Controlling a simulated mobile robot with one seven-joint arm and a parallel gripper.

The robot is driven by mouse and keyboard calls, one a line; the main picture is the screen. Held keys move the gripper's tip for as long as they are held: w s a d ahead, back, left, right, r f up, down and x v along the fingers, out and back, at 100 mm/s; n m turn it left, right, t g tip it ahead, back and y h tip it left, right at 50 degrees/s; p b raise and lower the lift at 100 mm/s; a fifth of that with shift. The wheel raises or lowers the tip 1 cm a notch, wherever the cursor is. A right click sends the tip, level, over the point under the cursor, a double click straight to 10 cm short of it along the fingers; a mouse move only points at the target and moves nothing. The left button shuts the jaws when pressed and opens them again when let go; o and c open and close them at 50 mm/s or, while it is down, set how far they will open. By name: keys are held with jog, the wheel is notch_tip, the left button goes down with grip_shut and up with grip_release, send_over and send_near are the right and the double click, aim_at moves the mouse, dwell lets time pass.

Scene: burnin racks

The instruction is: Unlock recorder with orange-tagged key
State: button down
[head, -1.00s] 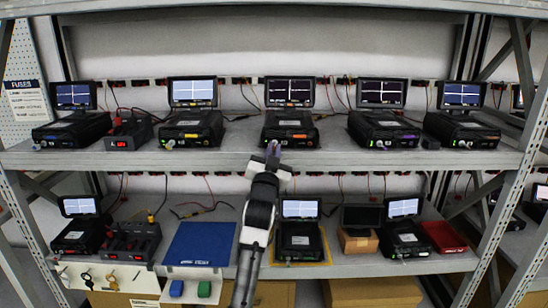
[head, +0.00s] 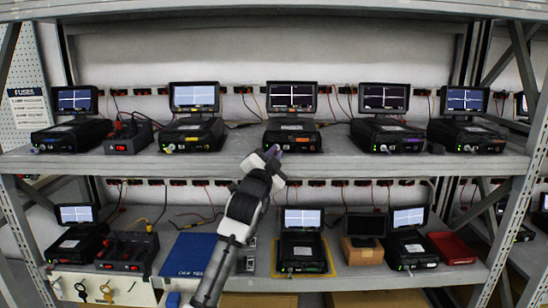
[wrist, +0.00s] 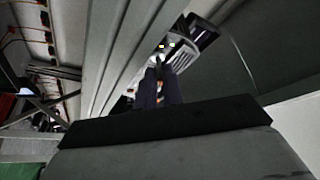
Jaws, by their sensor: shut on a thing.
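My gripper (head: 273,153) is at the front edge of the upper shelf, just below and in front of the middle recorder with an orange label (head: 292,149). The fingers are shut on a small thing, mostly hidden. In the wrist view a speck of orange shows by the dark fingers (wrist: 158,88), which fits the orange-tagged key, but its shape is unclear. The gripper appears apart from the recorder front. Keys hang on a pale panel (head: 65,282) at the lower left, one with a tan or orange look (head: 106,292).
Other recorders stand either side on the upper shelf, one with a yellow label (head: 192,134) and one with a purple label (head: 387,136). The lower shelf holds a blue mat (head: 190,254), a recorder on a yellow-edged mat (head: 303,252) and a red box (head: 450,248).

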jog(key=c, duration=1.9)
grip_release()
jog(key=b+v, duration=0.4)
jog(key=v, duration=0.9)
jog(key=shift+s+f, duration=0.2)
jog(key=shift+s, duration=0.15)
